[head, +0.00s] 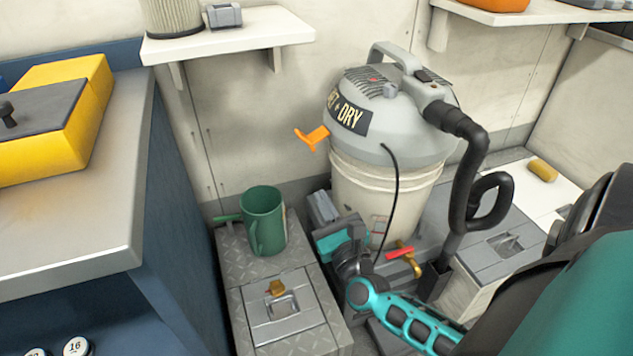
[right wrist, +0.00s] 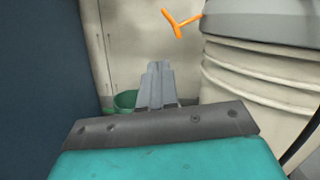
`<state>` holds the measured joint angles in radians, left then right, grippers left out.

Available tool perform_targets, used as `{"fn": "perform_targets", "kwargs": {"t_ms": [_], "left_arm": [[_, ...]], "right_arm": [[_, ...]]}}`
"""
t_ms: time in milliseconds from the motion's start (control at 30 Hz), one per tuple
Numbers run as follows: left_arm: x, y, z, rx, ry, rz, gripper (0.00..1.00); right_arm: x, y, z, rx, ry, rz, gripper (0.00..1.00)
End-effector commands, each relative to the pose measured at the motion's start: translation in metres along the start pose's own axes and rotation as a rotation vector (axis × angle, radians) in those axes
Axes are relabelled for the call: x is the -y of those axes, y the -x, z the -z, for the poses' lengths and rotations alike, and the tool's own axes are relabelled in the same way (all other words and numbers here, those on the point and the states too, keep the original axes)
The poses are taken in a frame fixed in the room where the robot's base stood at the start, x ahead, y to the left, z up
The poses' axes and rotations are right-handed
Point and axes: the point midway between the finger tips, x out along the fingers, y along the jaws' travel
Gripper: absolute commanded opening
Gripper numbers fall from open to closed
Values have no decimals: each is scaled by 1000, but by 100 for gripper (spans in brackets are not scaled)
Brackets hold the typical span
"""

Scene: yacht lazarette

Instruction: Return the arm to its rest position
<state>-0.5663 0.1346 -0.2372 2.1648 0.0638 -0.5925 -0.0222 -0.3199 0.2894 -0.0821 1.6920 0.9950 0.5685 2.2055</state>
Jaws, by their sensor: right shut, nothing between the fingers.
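My right arm comes in from the lower right of the head view. Its gripper (head: 322,208) is beside the green pitcher (head: 264,222), to its right, and in front of the wet/dry vacuum (head: 385,180). In the right wrist view the grey fingers (right wrist: 158,85) are together with nothing between them. Part of the green pitcher (right wrist: 126,100) shows behind them at the left, and the white ribbed vacuum bucket (right wrist: 245,75) stands at the right. My left gripper is in neither view.
A blue cabinet (head: 140,225) with a grey top stands at the left, carrying a yellow case (head: 60,120). The pitcher stands on a metal tread-plate box (head: 235,270). An orange clip (head: 312,137) sticks out from the vacuum. A red-handled valve (head: 400,252) is close to my right arm. Shelves hang above.

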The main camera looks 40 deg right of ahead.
Motion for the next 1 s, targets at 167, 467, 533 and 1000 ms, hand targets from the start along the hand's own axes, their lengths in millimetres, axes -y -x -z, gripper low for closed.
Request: {"fn": "perform_targets", "kwargs": {"t_ms": [167,467,533,1000], "left_arm": [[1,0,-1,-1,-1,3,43],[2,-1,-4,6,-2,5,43],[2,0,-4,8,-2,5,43],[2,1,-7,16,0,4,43]], "right_arm": [[0,15,0,0,1,0,0],[0,17,0,1,1,1,0],[0,17,0,1,1,0,0],[-32,25,-6,-4,248,-126,0]]}}
